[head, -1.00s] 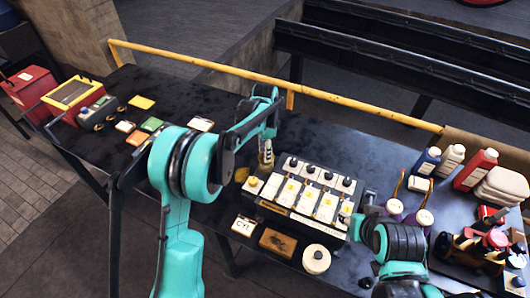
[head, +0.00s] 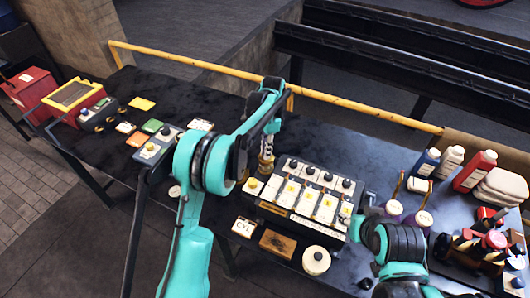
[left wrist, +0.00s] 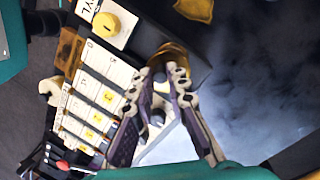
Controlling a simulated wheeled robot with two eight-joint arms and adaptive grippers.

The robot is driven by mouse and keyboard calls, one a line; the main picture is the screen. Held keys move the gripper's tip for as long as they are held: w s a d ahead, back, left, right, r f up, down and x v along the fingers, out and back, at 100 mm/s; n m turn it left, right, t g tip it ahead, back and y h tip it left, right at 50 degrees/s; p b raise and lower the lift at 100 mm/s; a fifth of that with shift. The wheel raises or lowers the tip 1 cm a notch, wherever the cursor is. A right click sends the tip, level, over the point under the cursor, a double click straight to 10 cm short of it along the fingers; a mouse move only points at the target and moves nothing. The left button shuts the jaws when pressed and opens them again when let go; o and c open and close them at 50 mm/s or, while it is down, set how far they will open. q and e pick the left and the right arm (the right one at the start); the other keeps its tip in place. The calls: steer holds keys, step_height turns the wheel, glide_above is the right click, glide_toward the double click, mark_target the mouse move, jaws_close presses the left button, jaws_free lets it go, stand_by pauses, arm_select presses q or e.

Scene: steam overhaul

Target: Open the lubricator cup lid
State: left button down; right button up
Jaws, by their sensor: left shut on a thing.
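The lubricator (head: 262,212) is a dark box with a row of white panels marked yellow and black knobs along its back edge. It also shows in the left wrist view (left wrist: 122,55). My left gripper (head: 266,152) is at the box's back left corner. In the left wrist view my left gripper's fingers (left wrist: 171,68) close on a small brass-coloured piece (left wrist: 168,50) beside the box end. I cannot tell whether this piece is the cup lid; the fingers partly hide it. My right gripper (head: 366,206) is at the box's right end, largely hidden by its arm.
A yellow rail (head: 365,107) runs along the table's back edge. Bottles (head: 475,170) and purple-based containers (head: 420,218) stand to the right. A round white container (head: 316,260) and a brown block (head: 277,243) lie in front. The table's left middle holds small coloured blocks.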

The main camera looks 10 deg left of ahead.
arm_select(q)
steer(key=shift+w+d+r+g+y, duration=0.15)
steer(key=shift+w+g, duration=0.1)
steer(key=shift+g, duration=0.25)
steer(key=shift+w+r+g+y, duration=0.15)
steer(key=shift+w+g, duration=0.1)
steer(key=shift+g, duration=0.25)
steer(key=c, duration=1.5)
jaws_free()
steer(key=shift+v, duration=3.75)
